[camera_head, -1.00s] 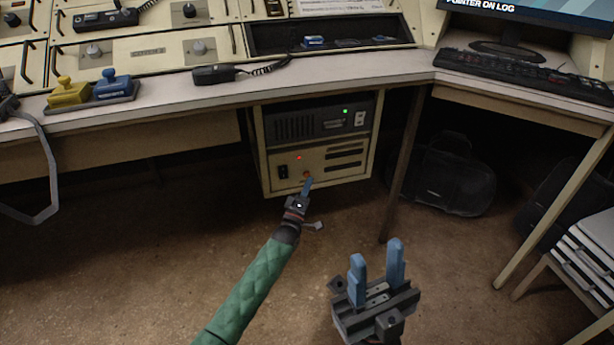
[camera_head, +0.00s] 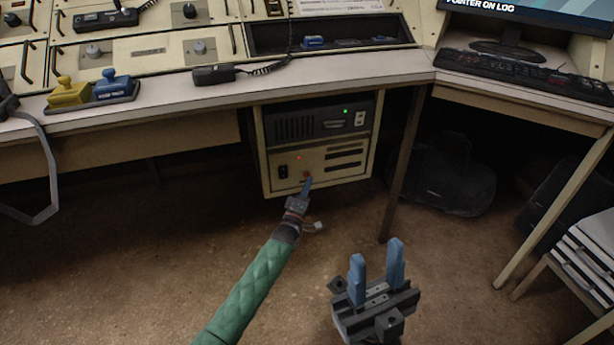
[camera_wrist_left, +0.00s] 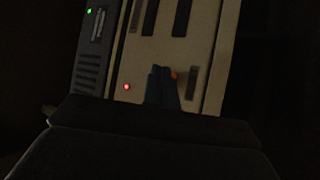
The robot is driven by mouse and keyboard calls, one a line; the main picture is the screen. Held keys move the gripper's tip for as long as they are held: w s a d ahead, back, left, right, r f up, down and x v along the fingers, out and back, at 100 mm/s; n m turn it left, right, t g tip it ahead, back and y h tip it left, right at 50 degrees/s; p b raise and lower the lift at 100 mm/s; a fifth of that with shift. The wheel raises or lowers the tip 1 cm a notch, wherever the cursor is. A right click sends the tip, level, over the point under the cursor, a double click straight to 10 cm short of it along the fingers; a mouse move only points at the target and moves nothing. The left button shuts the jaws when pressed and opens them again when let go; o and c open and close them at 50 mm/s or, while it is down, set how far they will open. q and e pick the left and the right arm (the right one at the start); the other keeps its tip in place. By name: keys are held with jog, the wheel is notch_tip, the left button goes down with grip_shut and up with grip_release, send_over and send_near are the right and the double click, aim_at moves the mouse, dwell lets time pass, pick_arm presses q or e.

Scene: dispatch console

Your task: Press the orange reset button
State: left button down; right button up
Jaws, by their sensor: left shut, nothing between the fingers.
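The orange reset button (camera_head: 306,175) is on the lower front panel of the beige cabinet (camera_head: 350,171) under the desk. It is partly hidden behind my left fingertips, and its orange edge shows beside them in the left wrist view (camera_wrist_left: 174,74). My left gripper (camera_head: 307,184) is shut and empty, with its blue fingertips at the button; I cannot tell whether they touch it. The fingers also show in the left wrist view (camera_wrist_left: 162,84). My right gripper (camera_head: 376,276) is open and empty, above the floor to the right.
A red light (camera_head: 298,157) and a black switch (camera_head: 283,171) sit near the button. A grey unit with a green light (camera_head: 345,111) is above. The desk edge (camera_head: 200,97) overhangs the cabinet. A dark bag (camera_head: 455,180) lies right, behind a desk leg (camera_head: 403,165).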

pick_arm(q)
jog(key=shift+w, duration=0.2)
dwell(0.4)
jog(key=shift+w+a, duration=0.1)
jog(key=shift+w, duration=0.1)
jog(key=shift+w+a, duration=0.15)
jog(key=shift+w, duration=0.25)
dwell(0.8)
jog(key=shift+s+r, duration=0.1)
jog(key=shift+s, duration=0.05)
jog(key=shift+s+d+p, duration=0.25)
jog(key=shift+s+p, duration=0.15)
jog(key=shift+s, duration=0.25)
jog(key=s+p, duration=0.1)
jog(key=s+d+p, duration=0.1)
jog(key=s, duration=0.2)
jog(key=shift+s+d+p, duration=0.3)
jog(key=shift+s+p, duration=0.1)
dwell(0.3)
